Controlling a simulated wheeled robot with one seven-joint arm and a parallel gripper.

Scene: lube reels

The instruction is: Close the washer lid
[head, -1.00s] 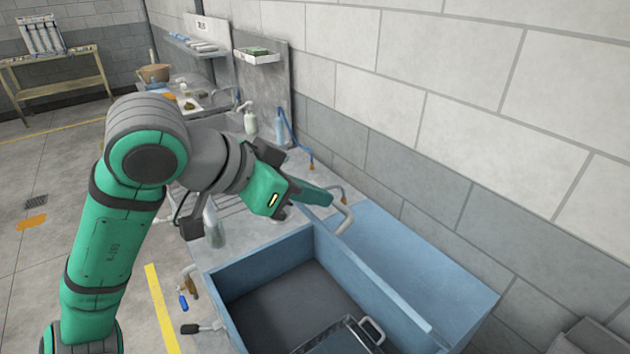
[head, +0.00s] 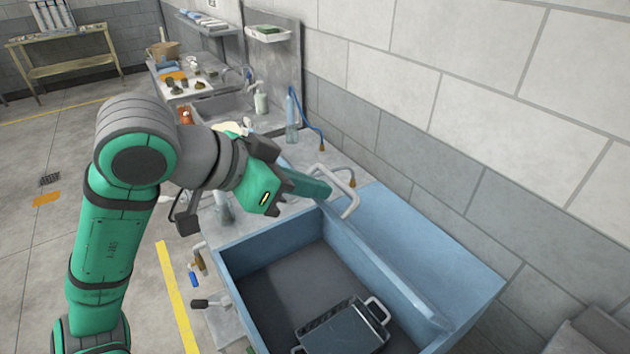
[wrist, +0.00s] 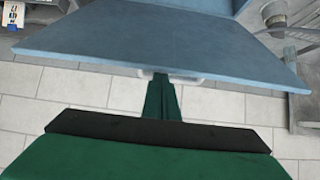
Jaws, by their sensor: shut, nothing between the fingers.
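The washer is a blue open-topped tub (head: 232,268) with a dark inside, at the lower middle of the head view. Its blue lid (head: 425,240) stands open, as a broad panel on the wall side of the tub. A pale loop handle (head: 352,205) is at the lid's far left end. The lid (wrist: 160,45) spans the top of the wrist view, with the handle (wrist: 188,76) partly hidden behind my fingers. My gripper (head: 328,188) is shut and empty, its tips at the handle. I cannot tell whether they touch it.
A dark tray with handles (head: 342,330) lies in the tub. Beyond are a sink counter (head: 225,103), a spray bottle (head: 291,118) and a blue hose (head: 313,130). A grey block wall (head: 480,120) bounds the right. Open floor (head: 60,240) lies left.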

